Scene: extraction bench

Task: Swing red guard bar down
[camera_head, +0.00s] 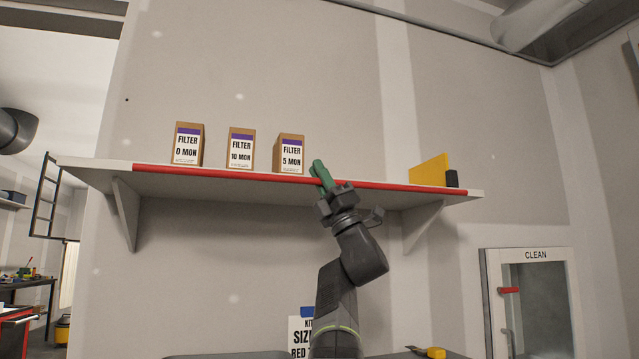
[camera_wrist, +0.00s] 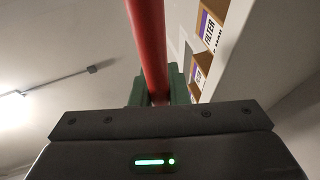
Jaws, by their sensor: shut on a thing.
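The red guard bar (camera_head: 230,174) runs along the front edge of the wall shelf (camera_head: 90,163), level with the shelf board. My gripper (camera_head: 321,176) is at the bar, a little right of its middle, with its green fingers around it. In the wrist view the red bar (camera_wrist: 148,45) passes between the two green fingers of my gripper (camera_wrist: 160,90), which is shut on it. The part of the bar between the fingers is partly hidden.
Three filter boxes, a left one (camera_head: 188,145), a middle one (camera_head: 241,148) and a right one (camera_head: 289,153), stand on the shelf behind the bar. A yellow piece (camera_head: 429,170) and a black block (camera_head: 452,178) are at its right. A cabinet marked CLEAN (camera_head: 484,262) is at lower right.

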